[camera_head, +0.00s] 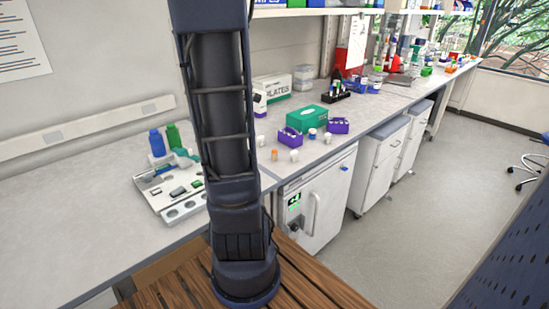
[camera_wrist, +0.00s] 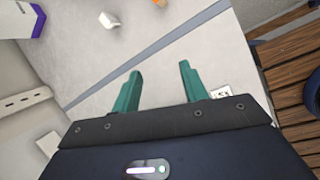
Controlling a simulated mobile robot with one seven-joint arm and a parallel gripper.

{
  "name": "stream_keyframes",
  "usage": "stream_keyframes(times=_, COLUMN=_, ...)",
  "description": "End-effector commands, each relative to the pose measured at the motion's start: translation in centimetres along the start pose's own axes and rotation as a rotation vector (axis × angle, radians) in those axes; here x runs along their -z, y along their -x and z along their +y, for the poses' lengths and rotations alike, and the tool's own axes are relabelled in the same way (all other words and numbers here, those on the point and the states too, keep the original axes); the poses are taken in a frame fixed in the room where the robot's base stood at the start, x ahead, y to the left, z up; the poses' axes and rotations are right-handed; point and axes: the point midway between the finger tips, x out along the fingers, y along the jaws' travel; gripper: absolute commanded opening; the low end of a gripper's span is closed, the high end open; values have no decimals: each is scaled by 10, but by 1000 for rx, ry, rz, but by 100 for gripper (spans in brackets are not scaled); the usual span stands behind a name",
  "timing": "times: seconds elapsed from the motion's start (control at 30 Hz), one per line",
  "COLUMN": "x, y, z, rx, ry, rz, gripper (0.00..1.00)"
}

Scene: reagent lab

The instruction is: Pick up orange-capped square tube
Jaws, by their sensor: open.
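A small orange-capped tube (camera_head: 274,155) stands on the counter (camera_head: 80,215) near its front edge in the head view. It is too small there to tell whether its body is square. In the wrist view an orange piece (camera_wrist: 158,3) shows at the top edge, mostly cut off. My gripper (camera_wrist: 160,70) is open, with two green fingers apart and nothing between them. The orange piece lies beyond the fingertips, apart from them. My gripper cannot be made out in the head view.
White-capped containers (camera_head: 294,155) stand close to the orange cap. Purple racks (camera_head: 290,137) and a green box (camera_head: 307,118) are behind and to the right. A tray (camera_head: 170,190) with small items lies left. The wrist view shows a white piece (camera_wrist: 107,20).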

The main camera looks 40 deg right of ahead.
Motion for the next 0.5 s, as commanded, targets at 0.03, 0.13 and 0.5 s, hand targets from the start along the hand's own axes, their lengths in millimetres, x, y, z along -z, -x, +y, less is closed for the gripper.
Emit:
stream_keyframes(times=0.03, x=-12, y=-16, z=0, rx=19, ry=59, rz=-6, gripper=44)
stream_keyframes(times=0.13, x=-34, y=-44, z=0, rx=42, ry=202, rz=-13, gripper=44)
stream_keyframes(times=0.5, x=-74, y=-100, z=-8, rx=78, ry=498, rz=-2, gripper=44)
